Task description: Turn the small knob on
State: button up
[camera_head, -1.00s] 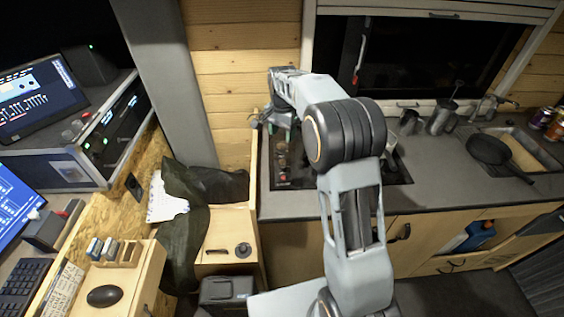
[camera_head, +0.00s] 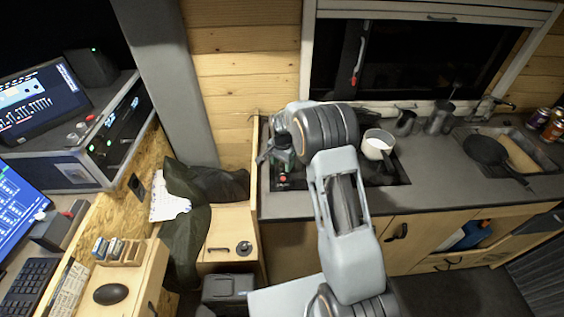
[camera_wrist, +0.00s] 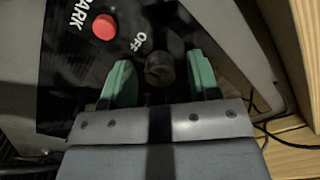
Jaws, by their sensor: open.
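The small dark knob (camera_wrist: 159,69) shows in the wrist view on a black panel (camera_wrist: 75,95), just below the white word OFF. My gripper (camera_wrist: 161,80) is open, with one green finger on each side of the knob. Gaps show between the knob and both fingers; I cannot tell how deep the fingers reach along it. In the head view my gripper (camera_head: 277,156) is over the left end of the black cooktop panel (camera_head: 330,182), and the knob is hidden there.
A red button (camera_wrist: 104,27) marked PARK sits near the knob; it also shows in the head view (camera_head: 282,178). A pot with pale contents (camera_head: 376,146) stands on the panel to the right. A wooden side wall (camera_head: 254,165) rises close to the left of my gripper.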

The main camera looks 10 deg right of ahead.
jog(key=shift+f, duration=0.2)
jog(key=c, duration=0.9)
jog(key=shift+c, duration=0.2)
